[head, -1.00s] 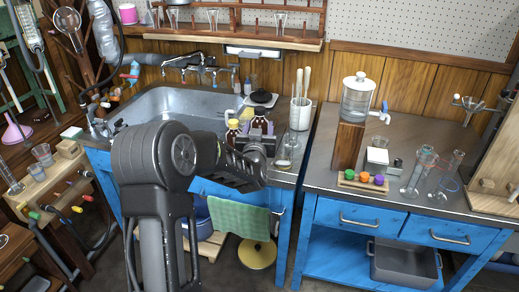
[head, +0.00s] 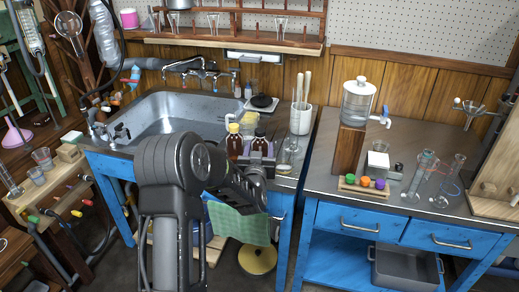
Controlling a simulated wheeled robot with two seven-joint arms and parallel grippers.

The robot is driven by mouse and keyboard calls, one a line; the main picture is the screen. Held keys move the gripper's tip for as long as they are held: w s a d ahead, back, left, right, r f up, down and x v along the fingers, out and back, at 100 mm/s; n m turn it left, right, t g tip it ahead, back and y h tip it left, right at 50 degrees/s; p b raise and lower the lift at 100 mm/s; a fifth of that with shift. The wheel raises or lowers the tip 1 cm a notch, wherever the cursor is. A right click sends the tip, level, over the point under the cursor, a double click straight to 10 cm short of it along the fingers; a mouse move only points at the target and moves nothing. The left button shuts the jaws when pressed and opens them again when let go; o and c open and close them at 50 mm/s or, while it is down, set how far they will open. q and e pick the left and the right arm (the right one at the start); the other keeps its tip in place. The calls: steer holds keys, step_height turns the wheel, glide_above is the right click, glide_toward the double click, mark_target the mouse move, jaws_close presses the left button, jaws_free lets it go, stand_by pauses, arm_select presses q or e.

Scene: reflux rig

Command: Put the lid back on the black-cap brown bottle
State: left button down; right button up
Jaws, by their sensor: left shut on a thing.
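The black-cap brown bottle (head: 259,146) stands upright at the sink bench's front, just right of the sink. Its top (head: 259,132) looks dark; at this size I cannot tell how the lid sits. My left gripper (head: 260,160) comes in from below and in front. It looks shut on this bottle, with a grey jaw part on either side, hiding its lower part. I cannot tell whether its base touches the bench. A yellow-cap brown bottle (head: 234,146) stands close by on the left. My right gripper is out of view.
The sink (head: 180,112) lies left of the bottles. A dark flat-topped device (head: 263,102) stands behind them and a white utensil pot (head: 300,120) to the right. A green cloth (head: 240,224) hangs in front. The right bench holds a glass dispenser (head: 357,100) and glassware.

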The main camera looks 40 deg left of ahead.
arm_select(q)
steer(key=shift+f+b, duration=0.15)
steer(key=shift+b, duration=0.15)
steer(key=c, duration=0.8)
jaws_free()
steer(key=shift+c, duration=0.2)
steer(key=shift+r+p, duration=0.3)
steer(key=shift+p, duration=0.15)
steer(key=shift+s+d+f, duration=0.1)
steer(key=shift+s+d, duration=0.15)
steer(key=shift+s, duration=0.05)
steer(key=v, duration=1.1)
steer(key=shift+b, duration=0.4)
